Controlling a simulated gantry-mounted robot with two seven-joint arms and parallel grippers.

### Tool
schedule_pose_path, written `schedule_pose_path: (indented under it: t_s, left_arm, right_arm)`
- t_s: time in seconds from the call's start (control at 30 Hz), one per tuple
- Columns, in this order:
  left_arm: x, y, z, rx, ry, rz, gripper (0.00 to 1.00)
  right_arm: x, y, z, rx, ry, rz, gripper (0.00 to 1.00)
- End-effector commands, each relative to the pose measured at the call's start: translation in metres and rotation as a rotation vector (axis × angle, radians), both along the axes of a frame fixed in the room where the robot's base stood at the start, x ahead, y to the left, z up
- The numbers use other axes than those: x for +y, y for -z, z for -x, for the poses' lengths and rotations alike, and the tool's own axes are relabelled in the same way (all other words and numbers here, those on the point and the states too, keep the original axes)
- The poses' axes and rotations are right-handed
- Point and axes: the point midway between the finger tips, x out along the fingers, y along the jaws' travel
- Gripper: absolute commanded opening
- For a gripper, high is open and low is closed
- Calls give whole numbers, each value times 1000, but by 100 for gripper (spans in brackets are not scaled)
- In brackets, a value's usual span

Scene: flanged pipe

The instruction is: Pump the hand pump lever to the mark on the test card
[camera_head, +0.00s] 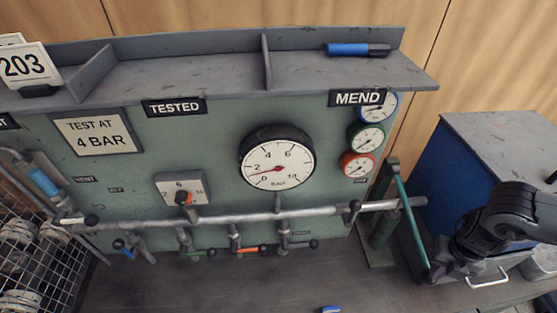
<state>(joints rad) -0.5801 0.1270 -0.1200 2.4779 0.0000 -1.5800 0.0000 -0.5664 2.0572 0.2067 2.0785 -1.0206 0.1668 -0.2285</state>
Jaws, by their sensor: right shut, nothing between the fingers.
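The hand pump (381,229) is a green post on a base at the right end of the pipe. Its teal lever (408,215) slants down to the right from the post top. My right gripper (434,271), black, comes in from the right; its fingers are shut and empty by the lever's lower end. Whether they touch it I cannot tell. The test card (97,132) reads "TEST AT 4 BAR". The large gauge (277,164) has a red needle pointing left, between 0 and 2. My left gripper is not in view.
A grey pipe (270,216) with several small valves crosses the green panel. Three small gauges (366,139) sit at the panel's right. A blue cabinet (440,165) stands behind my right arm. A wire basket (45,262) is at left. The bench front (220,290) is mostly clear.

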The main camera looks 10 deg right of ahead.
Motion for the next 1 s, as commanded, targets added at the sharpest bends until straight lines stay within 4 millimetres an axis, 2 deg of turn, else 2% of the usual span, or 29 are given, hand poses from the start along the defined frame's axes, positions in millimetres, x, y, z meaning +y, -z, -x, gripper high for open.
schedule_pose_path:
  t_s: [0.2, 1.0]
  left_arm:
    - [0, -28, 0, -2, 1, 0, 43]
    - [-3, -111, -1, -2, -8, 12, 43]
  right_arm:
    - [0, -37, -1, -3, 0, 2, 0]
    - [0, -155, -1, -2, 0, 0, 0]
